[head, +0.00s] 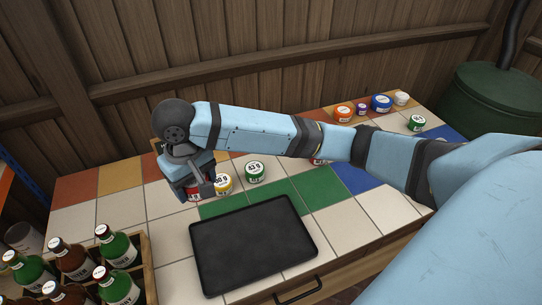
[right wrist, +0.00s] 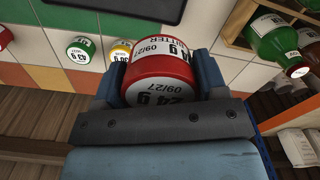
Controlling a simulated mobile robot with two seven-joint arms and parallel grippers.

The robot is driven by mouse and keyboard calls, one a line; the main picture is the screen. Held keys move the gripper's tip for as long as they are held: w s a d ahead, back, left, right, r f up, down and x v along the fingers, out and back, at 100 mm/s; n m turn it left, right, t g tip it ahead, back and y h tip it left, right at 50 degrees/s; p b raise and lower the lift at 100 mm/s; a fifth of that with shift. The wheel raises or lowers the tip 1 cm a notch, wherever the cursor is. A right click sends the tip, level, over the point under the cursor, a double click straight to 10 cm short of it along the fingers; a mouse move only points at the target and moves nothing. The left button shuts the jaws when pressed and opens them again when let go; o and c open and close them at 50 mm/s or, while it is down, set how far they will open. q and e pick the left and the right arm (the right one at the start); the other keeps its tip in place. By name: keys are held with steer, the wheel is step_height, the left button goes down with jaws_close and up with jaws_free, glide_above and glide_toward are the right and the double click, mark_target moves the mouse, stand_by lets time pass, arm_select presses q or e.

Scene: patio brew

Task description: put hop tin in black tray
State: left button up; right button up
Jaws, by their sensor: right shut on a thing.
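My right gripper (head: 201,193) is shut on a red tin (head: 193,193) at the left part of the tiled counter. In the right wrist view the red tin (right wrist: 160,66) sits between both fingers, with a white label reading "24 g" and "09/27". Its full name is not readable. The black tray (head: 254,246) lies flat and empty, right of and nearer than the gripper. Its edge also shows in the right wrist view (right wrist: 135,7). Whether the red tin touches the counter cannot be told. My left gripper is not in view.
A yellow tin (head: 222,185) stands close beside the gripper, with a green tin (head: 254,172) beyond it. Several tins, including an orange one (head: 344,114) and a blue one (head: 381,103), stand at the back right. A wooden bottle crate (head: 148,270) stands at the front left.

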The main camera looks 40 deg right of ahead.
steer(key=shift+s, duration=0.25)
steer(key=b, duration=0.3)
glide_above(213, 238)
step_height(213, 238, down, 15)
steer(key=shift+r, duration=0.2)
step_height(213, 238, down, 4)
steer(key=shift+f, duration=0.6)
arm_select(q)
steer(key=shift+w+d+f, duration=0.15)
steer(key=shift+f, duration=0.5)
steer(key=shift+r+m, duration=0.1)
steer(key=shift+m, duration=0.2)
arm_select(e)
steer(key=shift+a, duration=0.1)
steer(key=o, duration=0.6)
steer(key=shift+f, duration=0.1)
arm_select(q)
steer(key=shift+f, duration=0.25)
arm_select(e)
steer(key=shift+o, duration=0.2)
